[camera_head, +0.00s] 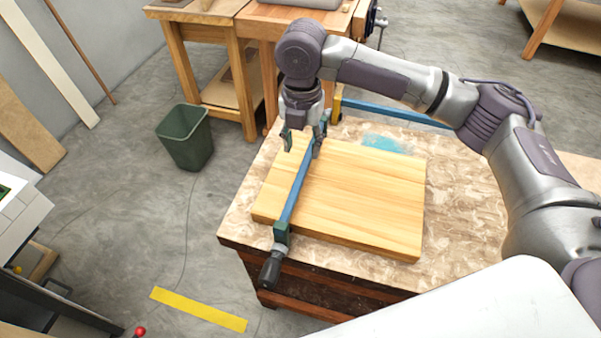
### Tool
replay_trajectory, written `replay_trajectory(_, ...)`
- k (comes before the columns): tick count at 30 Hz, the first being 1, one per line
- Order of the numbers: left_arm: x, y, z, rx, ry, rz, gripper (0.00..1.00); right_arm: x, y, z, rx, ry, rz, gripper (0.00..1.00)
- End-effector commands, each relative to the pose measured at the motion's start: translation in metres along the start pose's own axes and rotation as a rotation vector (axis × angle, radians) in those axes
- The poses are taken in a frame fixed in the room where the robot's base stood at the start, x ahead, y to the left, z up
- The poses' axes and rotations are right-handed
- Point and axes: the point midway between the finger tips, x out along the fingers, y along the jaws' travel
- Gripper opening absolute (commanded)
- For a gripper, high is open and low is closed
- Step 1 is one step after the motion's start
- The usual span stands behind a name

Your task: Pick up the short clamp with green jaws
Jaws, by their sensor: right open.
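The short clamp with green jaws (295,193) has a blue bar and a black handle. It lies along the left part of a wooden board (365,192), with its handle overhanging the near edge of the table. One green jaw shows near the handle and the other at the far end. My right gripper (302,145) points down over the far part of the bar, open, with one finger left of the bar and the other close to it on the right. I cannot tell whether it touches the bar. My left gripper is out of view.
The board lies on a speckled worktable (450,178). A longer blue clamp with a yellow jaw (394,112) lies at the table's back, partly behind my arm. A green bin (185,138) stands on the floor at left. A wooden workbench (212,50) stands behind.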

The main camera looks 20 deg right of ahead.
Motion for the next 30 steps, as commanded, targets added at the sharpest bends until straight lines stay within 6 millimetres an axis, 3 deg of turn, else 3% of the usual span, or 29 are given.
replay_trajectory(1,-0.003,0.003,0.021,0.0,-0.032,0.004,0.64,0.011,-0.001,0.0,0.001,0.003,-0.003,0.48)
replay_trajectory(3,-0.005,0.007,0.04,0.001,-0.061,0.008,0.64,0.024,-0.001,0.0,0.002,0.002,-0.003,0.48)
replay_trajectory(6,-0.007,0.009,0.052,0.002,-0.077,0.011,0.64,0.037,0.0,0.0,0.003,0.001,-0.001,0.48)
replay_trajectory(8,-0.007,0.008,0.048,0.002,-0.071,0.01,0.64,0.043,0.0,0.0,0.002,0.0,0.0,0.48)
replay_trajectory(16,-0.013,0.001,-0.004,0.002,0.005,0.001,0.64,0.067,-0.001,0.002,0.002,0.001,-0.002,0.48)
replay_trajectory(22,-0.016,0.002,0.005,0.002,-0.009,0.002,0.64,0.094,-0.002,0.003,0.002,-0.001,0.0,0.48)
replay_trajectory(30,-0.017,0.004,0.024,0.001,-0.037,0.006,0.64,0.099,-0.001,0.003,0.001,-0.002,0.002,0.48)
